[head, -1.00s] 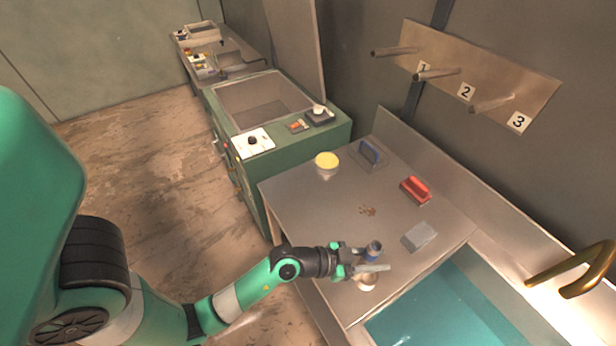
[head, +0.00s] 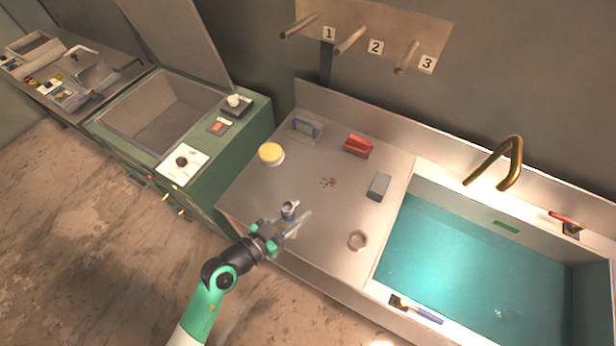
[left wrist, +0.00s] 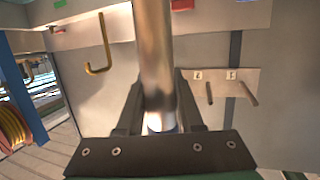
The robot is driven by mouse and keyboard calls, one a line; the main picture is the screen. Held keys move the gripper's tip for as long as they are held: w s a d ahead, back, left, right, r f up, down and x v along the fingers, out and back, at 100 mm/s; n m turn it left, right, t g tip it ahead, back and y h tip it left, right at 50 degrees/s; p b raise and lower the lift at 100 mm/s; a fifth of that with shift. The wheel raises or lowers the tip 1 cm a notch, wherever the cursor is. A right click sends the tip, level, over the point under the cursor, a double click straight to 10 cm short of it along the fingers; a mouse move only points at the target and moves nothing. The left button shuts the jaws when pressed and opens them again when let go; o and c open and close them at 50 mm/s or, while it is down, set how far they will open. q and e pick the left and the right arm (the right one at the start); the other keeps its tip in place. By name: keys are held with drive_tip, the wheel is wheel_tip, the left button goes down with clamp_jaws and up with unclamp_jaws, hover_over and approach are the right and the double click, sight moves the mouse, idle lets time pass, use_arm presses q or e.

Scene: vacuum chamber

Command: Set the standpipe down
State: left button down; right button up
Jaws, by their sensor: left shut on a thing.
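The standpipe is a shiny metal tube with a blue end. It stands between my left gripper's fingers in the left wrist view (left wrist: 153,55), and its blue end (head: 289,207) shows in the head view. My left gripper (head: 285,226) is shut on it near the front left part of the steel counter (head: 325,215). The tube's far end is cut off in the wrist view, and I cannot tell whether it touches the counter. A round metal ring (head: 358,240) lies on the counter to the right. My right gripper is out of view.
A yellow-topped tub (head: 271,154), blue-handled tool (head: 306,128), red-handled brush (head: 358,146) and grey block (head: 379,186) sit on the counter. A water-filled sink (head: 470,265) with a brass tap (head: 500,160) lies right. Numbered pegs (head: 350,40) project from the back wall.

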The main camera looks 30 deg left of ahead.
use_arm(q)
drive_tip(key=w+a+f+b, duration=0.3)
drive_tip(key=a+f+b, duration=0.3)
drive_tip(key=b, duration=0.1)
drive_tip(key=w+a+f+b, duration=0.3)
drive_tip(key=a+f+b, duration=0.3)
drive_tip(key=f+b, duration=0.1)
drive_tip(key=shift+a, duration=0.35)
drive_tip(key=c, duration=0.5)
unclamp_jaws()
drive_tip(key=shift+f, duration=0.15)
drive_tip(key=shift+c, duration=0.2)
